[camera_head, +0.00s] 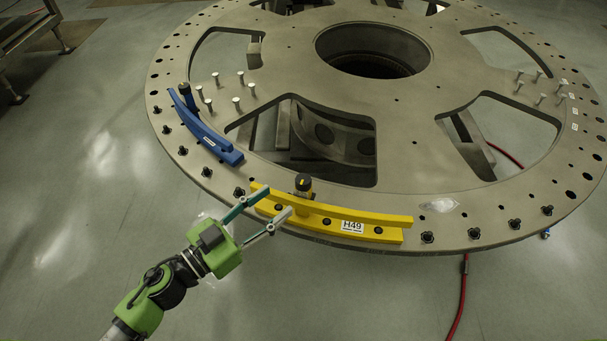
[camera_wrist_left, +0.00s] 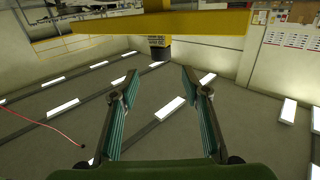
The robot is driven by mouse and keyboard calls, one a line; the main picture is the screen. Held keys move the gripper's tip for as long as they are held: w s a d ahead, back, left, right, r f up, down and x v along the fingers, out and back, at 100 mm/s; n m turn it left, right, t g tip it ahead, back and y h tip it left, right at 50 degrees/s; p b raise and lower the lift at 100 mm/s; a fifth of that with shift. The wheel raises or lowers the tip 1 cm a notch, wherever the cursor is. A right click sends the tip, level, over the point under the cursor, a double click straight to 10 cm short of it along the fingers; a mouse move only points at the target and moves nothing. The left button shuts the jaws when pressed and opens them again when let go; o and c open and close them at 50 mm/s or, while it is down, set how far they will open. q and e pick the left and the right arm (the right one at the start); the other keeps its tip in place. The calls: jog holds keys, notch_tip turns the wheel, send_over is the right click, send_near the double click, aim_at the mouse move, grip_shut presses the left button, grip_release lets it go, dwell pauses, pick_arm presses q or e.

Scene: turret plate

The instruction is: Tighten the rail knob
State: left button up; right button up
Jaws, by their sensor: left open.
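The yellow rail (camera_head: 335,222), labelled H49, lies along the near edge of the turret plate (camera_head: 405,180). Its knob (camera_head: 304,184) has a black body and a yellow mark on top, and stands upright at the rail's inner side. My left gripper (camera_head: 277,200) is open, with its fingertips over the rail's left end, close to the knob. My right gripper is not in view.
A blue rail (camera_head: 205,128) with a dark knob (camera_head: 186,89) lies on the plate to the left. Several upright pins (camera_head: 236,103) and dark bolts (camera_head: 427,237) stand on the plate. A red cable (camera_head: 462,300) runs on the floor.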

aim_at(297, 185)
pick_arm(q)
jog(key=p+x, duration=0.2)
jog(key=x, duration=0.8)
jog(key=shift+w+f, duration=0.1)
jog(key=shift+w, duration=0.05)
jog(key=c, duration=1.2)
